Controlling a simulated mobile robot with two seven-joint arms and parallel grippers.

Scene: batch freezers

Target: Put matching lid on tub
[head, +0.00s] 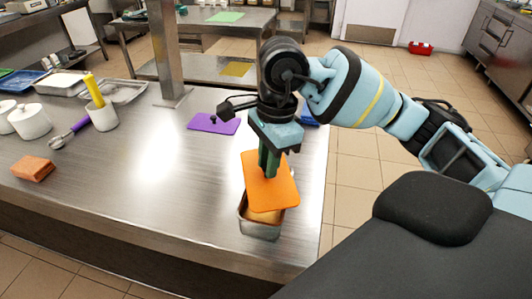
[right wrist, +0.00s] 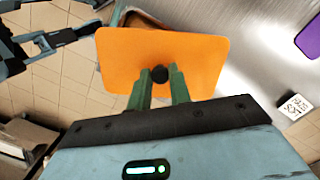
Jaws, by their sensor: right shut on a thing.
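The orange lid (head: 275,190) is a flat rectangle with a black knob (right wrist: 160,74). My right gripper (head: 269,164) is shut on this knob and holds the lid tilted above the tub. The tub (head: 259,230) is a metal pan with tan contents, near the table's right front corner. The lid covers most of its opening from the head view. Whether lid and tub touch is unclear. A purple lid (head: 213,123) with a dark knob lies flat on the table further back. Dark jointed parts, seemingly of my left arm, show at the right wrist view's upper left; its fingertips are unclear.
The steel table (head: 150,160) has clear room left of the tub. A metal post (head: 167,50) rises at the back.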

